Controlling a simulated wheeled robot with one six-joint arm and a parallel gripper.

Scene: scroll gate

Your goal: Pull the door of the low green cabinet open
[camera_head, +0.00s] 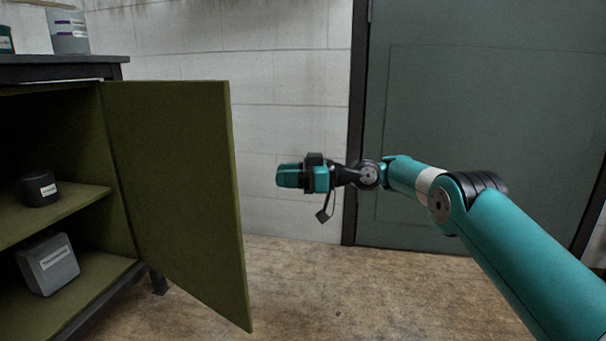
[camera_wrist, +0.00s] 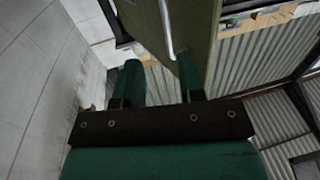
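The low green cabinet (camera_head: 122,240) stands at the left of the head view, with its olive-green door (camera_head: 175,190) swung wide open and its shelves showing. My gripper (camera_head: 280,176) is to the right of the door's free edge in the head view, with a visible gap in the picture. In the wrist view, my gripper (camera_wrist: 160,75) has its two teal fingers spread apart, with nothing seen held between them. The door (camera_wrist: 203,25) shows beyond the fingers there, with a silver bar handle (camera_wrist: 167,28) on it. The handle is hidden in the head view.
A dark tub (camera_head: 39,189) sits on the upper shelf and a grey box (camera_head: 48,264) on the lower one. Containers (camera_head: 69,32) stand on the cabinet top (camera_head: 60,70). A large grey-green door (camera_head: 480,120) is behind my arm. The floor (camera_head: 330,290) right of the cabinet is clear.

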